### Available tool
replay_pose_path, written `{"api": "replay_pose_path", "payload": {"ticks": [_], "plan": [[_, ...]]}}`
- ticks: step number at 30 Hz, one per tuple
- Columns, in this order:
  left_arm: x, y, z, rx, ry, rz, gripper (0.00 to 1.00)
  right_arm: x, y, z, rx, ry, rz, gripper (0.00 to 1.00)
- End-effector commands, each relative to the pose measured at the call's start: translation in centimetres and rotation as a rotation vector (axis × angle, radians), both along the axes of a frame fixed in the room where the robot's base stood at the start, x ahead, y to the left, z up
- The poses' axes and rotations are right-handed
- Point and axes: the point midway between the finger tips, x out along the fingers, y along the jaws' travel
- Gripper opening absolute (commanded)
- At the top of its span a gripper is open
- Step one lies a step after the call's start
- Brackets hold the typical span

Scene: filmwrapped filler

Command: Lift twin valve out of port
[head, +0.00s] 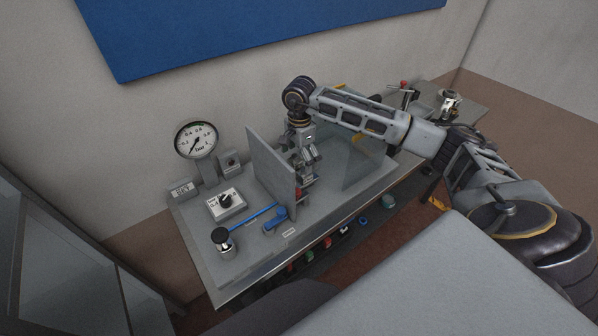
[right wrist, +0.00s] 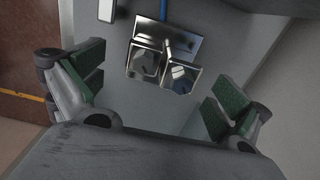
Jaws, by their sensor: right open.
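My right gripper (head: 306,160) points down between a grey upright panel and a clear panel on the bench. In the right wrist view my right gripper (right wrist: 160,95) is open, its green-padded fingers wide apart at left and right. Between and beyond them is a shiny metal piece with two square, box-like parts (right wrist: 163,62), which looks like the twin valve. It is not touched by either finger. A blue tube (right wrist: 178,18) shows just behind it. In the head view the gripper and panel hide most of the valve and its port. My left gripper is not in view.
The grey upright panel (head: 272,165) stands close left of the gripper, the clear panel (head: 362,165) right. A pressure gauge (head: 196,140), a dial box (head: 226,203), a metal cylinder (head: 222,240) and a blue-handled tool (head: 277,218) occupy the bench's left part.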

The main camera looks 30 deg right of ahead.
Motion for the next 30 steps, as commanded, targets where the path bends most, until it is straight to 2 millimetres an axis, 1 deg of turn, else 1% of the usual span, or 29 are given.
{"api": "replay_pose_path", "payload": {"ticks": [3,6,20,26,30], "plan": [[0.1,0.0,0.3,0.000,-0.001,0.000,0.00,0.0,0.0,-1.1,0.001,0.001,0.000,1.00],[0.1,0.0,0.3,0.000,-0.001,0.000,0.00,0.0,0.0,-1.6,0.000,-0.001,0.000,1.00],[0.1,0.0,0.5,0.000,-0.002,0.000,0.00,0.0,0.0,-2.0,0.001,0.000,0.000,1.00],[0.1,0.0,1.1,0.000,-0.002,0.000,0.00,0.1,0.0,-3.3,0.001,0.002,0.000,1.00],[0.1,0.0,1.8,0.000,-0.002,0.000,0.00,0.2,-0.1,-4.6,0.002,0.003,0.000,1.00]]}}
